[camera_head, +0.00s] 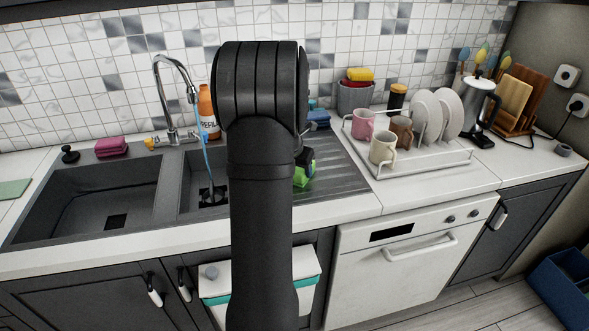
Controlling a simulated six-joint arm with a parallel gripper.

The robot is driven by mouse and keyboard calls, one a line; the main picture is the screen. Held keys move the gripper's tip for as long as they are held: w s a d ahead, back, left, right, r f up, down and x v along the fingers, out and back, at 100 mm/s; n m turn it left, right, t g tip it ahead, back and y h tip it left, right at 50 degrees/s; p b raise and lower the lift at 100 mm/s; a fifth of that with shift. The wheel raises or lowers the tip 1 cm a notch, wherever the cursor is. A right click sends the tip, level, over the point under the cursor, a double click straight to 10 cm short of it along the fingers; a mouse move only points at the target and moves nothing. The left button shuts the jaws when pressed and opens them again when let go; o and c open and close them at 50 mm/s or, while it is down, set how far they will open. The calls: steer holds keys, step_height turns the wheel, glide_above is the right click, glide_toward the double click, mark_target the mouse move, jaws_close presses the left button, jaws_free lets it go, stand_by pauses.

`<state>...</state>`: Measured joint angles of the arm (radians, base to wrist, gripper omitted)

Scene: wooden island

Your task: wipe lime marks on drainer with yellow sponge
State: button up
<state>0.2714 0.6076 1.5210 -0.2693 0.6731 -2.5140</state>
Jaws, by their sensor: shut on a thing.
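My arm stands upright across the middle of the view and hides much of the sink. Only part of my gripper (306,158) shows, to the right of the arm, low over the left part of the drainer. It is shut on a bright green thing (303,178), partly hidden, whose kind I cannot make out. The grey ribbed drainer (342,172) lies right of the sink bowls; I cannot make out lime marks on it. A yellow sponge-like block (360,74) lies on a red one on top of a grey pot (355,97) behind the drainer, apart from my gripper.
A white dish rack (425,164) with mugs and plates stands right of the drainer. A blue item (318,117) lies at the drainer's back edge. Behind the sink stand the tap (172,100), an orange bottle (207,112) and a magenta sponge (111,146).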

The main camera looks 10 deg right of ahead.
steer(key=shift+w, duration=3.65)
steer(key=shift+d, duration=0.8)
steer(key=shift+s, duration=0.1)
steer(key=shift+s, duration=2.95)
steer(key=shift+s, duration=0.1)
